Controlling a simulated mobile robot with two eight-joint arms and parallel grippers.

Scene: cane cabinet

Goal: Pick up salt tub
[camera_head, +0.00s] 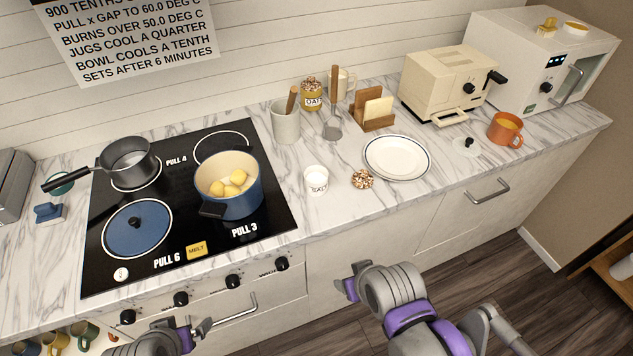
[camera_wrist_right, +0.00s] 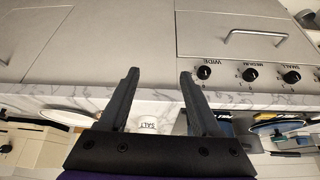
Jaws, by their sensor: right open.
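The salt tub (camera_head: 317,180) is a small white pot labelled SALT. It stands upright on the marble counter, right of the hob, beside a small bowl of brown bits. It also shows upside down in the right wrist view (camera_wrist_right: 148,124), between the finger bases. My right gripper (camera_head: 349,281) is in front of the counter, apart from the tub. In the right wrist view its two fingers (camera_wrist_right: 159,73) are spread with nothing between the tips. My left gripper (camera_head: 197,333) is low in front of the oven; its jaws are too unclear to read.
Left of the tub is the black hob (camera_head: 270,210) with a blue pot (camera_head: 228,200) of yellow pieces. A grey utensil crock (camera_head: 285,122) stands behind the tub. The small bowl (camera_head: 362,179) and a white plate (camera_head: 397,158) are to its right. Counter directly before the tub is clear.

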